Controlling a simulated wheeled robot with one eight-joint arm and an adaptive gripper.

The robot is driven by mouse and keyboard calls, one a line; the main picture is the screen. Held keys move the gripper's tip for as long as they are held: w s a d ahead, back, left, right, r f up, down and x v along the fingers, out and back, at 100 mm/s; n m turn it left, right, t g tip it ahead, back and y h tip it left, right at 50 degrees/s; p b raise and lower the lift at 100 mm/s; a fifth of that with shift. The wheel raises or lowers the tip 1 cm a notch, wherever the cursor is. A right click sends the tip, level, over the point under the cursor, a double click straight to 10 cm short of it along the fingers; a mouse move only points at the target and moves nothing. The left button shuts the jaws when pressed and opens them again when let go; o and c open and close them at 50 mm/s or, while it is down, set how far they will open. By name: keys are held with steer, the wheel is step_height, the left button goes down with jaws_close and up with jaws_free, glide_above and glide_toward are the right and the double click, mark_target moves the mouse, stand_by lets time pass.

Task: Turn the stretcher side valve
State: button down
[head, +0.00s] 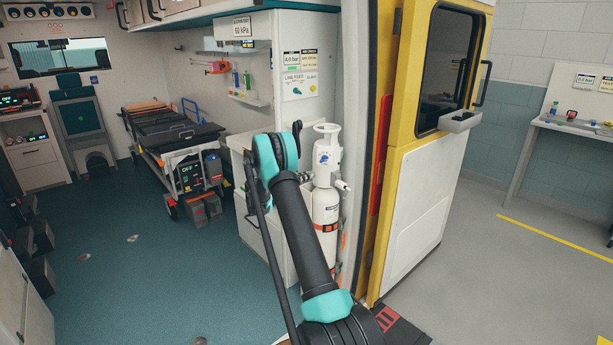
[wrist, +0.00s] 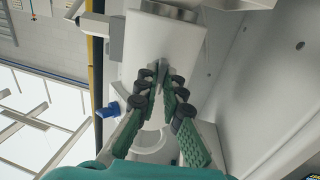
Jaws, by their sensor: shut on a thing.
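My gripper (wrist: 161,84) shows in the wrist view, with green-padded fingers and dark joints. Its fingertips are shut on a small dark grey handle (wrist: 161,72) in front of a white box-like body (wrist: 175,42). The fingers hide much of the handle, so I cannot tell its exact angle. In the head view my arm blocks the gripper from sight. The stretcher (head: 172,132) stands inside the vehicle at the left of the head view. I cannot tell for certain which fitting is its side valve.
A white gas cylinder (head: 326,208) with a top handwheel stands right beside my arm. A white cabinet (head: 246,205) is behind the arm. The yellow door (head: 395,150) stands open at the right. The teal floor (head: 150,250) is clear in the middle.

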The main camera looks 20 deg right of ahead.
steer(key=shift+d+r, duration=0.1)
stand_by(0.3)
steer(key=c, duration=1.7)
jaws_free()
steer(key=shift+s, duration=0.1)
steer(key=a, duration=0.4)
steer(key=s+a, duration=0.1)
steer(key=a, duration=0.3)
steer(key=s+a, duration=0.1)
steer(key=a, duration=0.2)
steer(key=shift+a, duration=0.4)
steer(key=shift+s+r, duration=0.1)
